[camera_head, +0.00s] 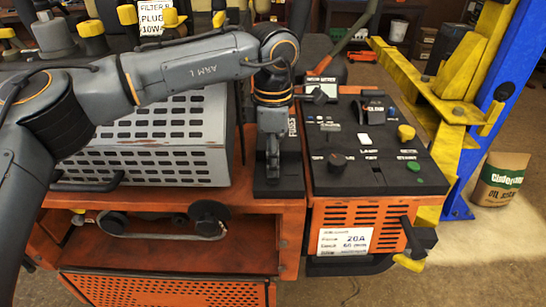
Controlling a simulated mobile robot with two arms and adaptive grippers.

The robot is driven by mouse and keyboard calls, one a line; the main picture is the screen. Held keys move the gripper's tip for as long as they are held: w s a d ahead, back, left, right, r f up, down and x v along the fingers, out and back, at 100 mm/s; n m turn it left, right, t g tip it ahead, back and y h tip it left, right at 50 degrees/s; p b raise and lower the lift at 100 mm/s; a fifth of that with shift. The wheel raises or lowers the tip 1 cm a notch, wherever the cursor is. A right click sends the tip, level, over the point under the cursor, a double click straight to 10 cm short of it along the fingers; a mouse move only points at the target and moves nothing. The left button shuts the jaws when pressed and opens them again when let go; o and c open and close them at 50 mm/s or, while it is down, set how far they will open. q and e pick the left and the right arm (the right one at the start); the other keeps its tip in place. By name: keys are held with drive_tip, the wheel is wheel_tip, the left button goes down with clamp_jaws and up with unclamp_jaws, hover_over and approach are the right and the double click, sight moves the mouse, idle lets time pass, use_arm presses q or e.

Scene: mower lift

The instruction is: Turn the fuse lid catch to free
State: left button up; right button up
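The black fuse box lid (290,172), marked FUSES, lies between the grey slotted cover and the control panel. My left gripper (272,170) points down over the lid's front part, at the end of my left arm. Its fingers look close together, but the frame does not show whether they are open or shut, or whether they touch anything. I cannot make out the lid catch; the gripper hides that part of the lid. My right gripper is not in view.
The control panel (388,178) with knobs, switches and a green button is just right of the lid. The grey slotted cover (160,145) stands left. A yellow and blue lift post (490,80) rises at right. A paper sack (500,180) stands on the floor.

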use_arm(q)
drive_tip(key=shift+o, duration=0.7)
